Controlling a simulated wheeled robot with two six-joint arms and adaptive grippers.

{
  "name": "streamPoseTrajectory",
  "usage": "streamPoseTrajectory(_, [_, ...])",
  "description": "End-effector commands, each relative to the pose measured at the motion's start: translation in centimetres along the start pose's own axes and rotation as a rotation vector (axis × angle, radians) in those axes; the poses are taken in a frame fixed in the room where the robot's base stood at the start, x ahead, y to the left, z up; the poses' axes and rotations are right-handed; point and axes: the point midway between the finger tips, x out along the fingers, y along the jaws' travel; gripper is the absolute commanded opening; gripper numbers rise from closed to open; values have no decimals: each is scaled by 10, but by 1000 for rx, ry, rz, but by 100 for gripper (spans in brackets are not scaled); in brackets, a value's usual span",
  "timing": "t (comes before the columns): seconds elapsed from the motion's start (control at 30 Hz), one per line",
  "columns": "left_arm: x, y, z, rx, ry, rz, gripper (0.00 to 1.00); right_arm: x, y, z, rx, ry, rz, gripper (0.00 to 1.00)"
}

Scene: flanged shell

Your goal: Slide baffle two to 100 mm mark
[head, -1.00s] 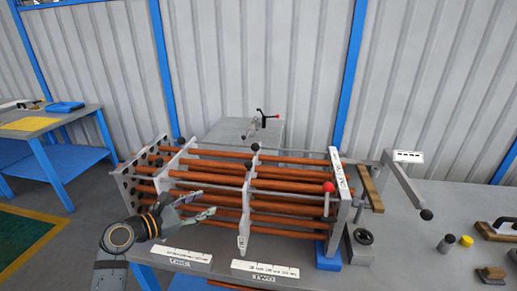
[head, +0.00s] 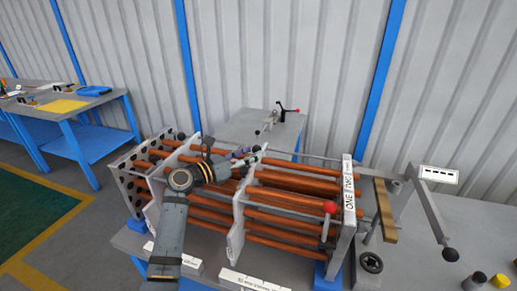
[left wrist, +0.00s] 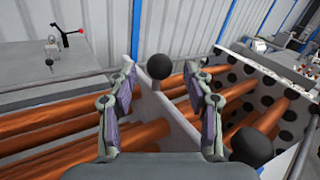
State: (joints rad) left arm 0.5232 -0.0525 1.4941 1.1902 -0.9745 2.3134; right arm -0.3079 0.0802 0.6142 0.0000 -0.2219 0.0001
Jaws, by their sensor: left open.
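The middle baffle (head: 236,232) is a pale upright plate across the copper tubes; I cannot read its label. I take it for baffle two. My left gripper (head: 246,155) is open above the tubes at its upper edge. In the left wrist view, the black ball knob (left wrist: 159,66) on the plate's top shows between the open fingertips (left wrist: 160,80), with gaps on both sides. The other baffle (head: 152,212) stands farther left, near the perforated end plate (head: 128,190). Two white scale strips lie at the front, one here (head: 252,281); their marks are too small to read.
A lettered end plate (head: 348,205) and a red ball knob (head: 330,207) stand at the right end. Another black knob (left wrist: 252,145) is close to the right finger in the wrist view. Rods and copper tubes (head: 280,205) run below the gripper.

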Motion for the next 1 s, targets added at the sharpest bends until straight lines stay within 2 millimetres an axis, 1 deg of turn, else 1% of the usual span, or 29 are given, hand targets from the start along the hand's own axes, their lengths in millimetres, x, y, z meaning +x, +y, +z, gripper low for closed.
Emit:
streamPoseTrajectory(0.03, [10,-1,2,-3,-1,-3,51,-2,4,-8,-2,11,5,45])
streamPoseTrajectory(0.1, [21,0,1,-1,-1,-1,51,-3,8,-15,-3,23,9,45])
streamPoseTrajectory(0.2, [31,0,0,-1,0,-1,51,-3,8,-20,-3,30,10,45])
streamPoseTrajectory(0.3, [36,0,0,1,1,0,51,-3,8,-18,-3,28,9,45])
streamPoseTrajectory(0.53, [36,0,0,1,1,1,51,-3,0,-12,1,18,-1,45])
streamPoseTrajectory(0.57, [36,0,0,1,1,1,49,-3,-2,-11,2,16,-3,45])
streamPoseTrajectory(0.7, [36,0,0,1,1,1,30,-3,-7,-8,4,13,-9,45])
streamPoseTrajectory(0.9, [36,0,0,1,1,1,3,-3,-5,-8,3,13,-7,45])
streamPoseTrajectory(0.93, [36,0,0,1,1,1,0,-3,-5,-8,3,13,-6,45])
streamPoseTrajectory(1.0, [36,0,0,1,1,1,0,-3,-3,-9,2,13,-4,45])
